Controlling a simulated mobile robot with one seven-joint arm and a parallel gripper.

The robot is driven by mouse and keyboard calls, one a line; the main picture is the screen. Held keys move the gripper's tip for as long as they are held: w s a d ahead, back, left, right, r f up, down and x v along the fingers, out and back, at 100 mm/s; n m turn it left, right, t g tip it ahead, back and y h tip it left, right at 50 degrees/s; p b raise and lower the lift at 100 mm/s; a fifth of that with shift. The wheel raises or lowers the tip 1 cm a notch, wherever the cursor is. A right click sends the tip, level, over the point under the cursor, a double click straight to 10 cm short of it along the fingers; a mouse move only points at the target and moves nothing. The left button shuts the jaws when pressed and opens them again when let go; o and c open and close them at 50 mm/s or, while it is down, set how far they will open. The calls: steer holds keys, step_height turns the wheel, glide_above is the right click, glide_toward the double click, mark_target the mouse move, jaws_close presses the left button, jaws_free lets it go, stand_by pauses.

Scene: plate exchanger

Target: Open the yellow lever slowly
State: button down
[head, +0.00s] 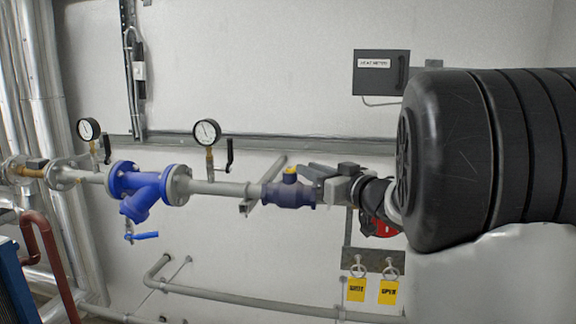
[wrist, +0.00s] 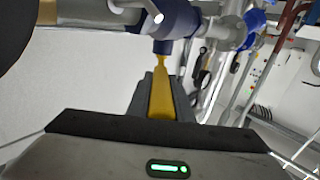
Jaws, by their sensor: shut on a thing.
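The yellow lever (wrist: 160,95) sits between the two dark fingers of my gripper (wrist: 158,82) in the wrist view. The fingers are shut on it, and its narrow neck runs beyond them to the dark blue valve (wrist: 176,20). In the head view the valve (head: 288,195) sits in the grey pipe, with the lever's yellow hub (head: 290,172) on top. My arm comes from the right there, and most of the lever's handle is hidden from the head camera.
A blue strainer (head: 138,188) and two pressure gauges (head: 207,132) (head: 88,129) are on the pipe to the left. A grey box (head: 381,72) is on the wall above my arm. Yellow tags (head: 356,289) (head: 389,292) hang below.

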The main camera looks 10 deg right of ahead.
steer(key=shift+d+y, duration=0.15)
steer(key=shift+y, duration=0.15)
steer(key=c, duration=1.6)
jaws_free()
steer(key=b+v, duration=0.1)
steer(key=v, duration=1.6)
steer(key=shift+s+d+r+b, duration=0.1)
steer(key=shift+s+r+b, duration=0.05)
steer(key=shift+b, duration=0.15)
steer(key=shift+c, duration=0.3)
